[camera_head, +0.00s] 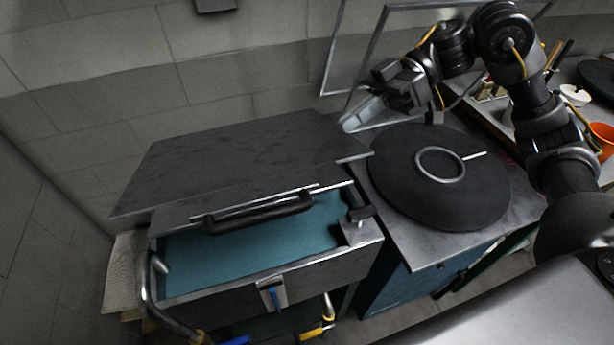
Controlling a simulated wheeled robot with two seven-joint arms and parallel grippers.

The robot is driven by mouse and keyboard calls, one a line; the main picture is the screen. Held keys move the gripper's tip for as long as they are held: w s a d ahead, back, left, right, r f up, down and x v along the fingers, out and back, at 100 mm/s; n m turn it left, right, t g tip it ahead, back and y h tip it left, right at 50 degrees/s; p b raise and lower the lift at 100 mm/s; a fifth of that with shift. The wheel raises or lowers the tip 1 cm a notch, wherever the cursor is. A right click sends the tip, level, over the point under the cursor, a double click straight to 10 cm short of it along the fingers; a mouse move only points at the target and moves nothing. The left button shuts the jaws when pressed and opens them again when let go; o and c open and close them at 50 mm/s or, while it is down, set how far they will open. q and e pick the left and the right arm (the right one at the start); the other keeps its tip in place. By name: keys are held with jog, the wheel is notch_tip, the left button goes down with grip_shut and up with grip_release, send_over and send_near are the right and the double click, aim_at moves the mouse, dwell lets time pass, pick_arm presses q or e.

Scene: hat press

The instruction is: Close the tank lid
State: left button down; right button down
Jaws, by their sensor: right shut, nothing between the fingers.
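The tank (320,268) is a metal box at the lower left with a teal interior, and its front opening is uncovered. The tank lid (235,160) is a large dark grey slab behind the opening, raised at the back. A black bar handle (260,213) runs along the lid's near edge. My right gripper (394,92) is shut and empty, up and to the right of the lid, near the back wall and apart from the handle. My left gripper is not in view.
A round black plate with a metal ring (440,165) lies on the counter right of the tank. A pale object (362,117) stands just below my right gripper. An orange bucket (602,138) and a white bowl (575,95) are at the far right. Pipes with valves flank the tank's front.

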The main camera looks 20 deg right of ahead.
jog(key=p, duration=0.3)
send_over(312, 190)
jog(key=w, duration=0.2)
jog(key=f, duration=0.3)
jog(key=shift+s+a+f, duration=0.1)
jog(key=shift+s+f, duration=0.1)
jog(key=shift+s, duration=0.05)
jog(key=f, duration=0.1)
jog(key=s+f, duration=0.1)
jog(key=f, duration=0.1)
jog(key=shift+s+f, duration=0.25)
jog(key=shift+f, duration=0.35)
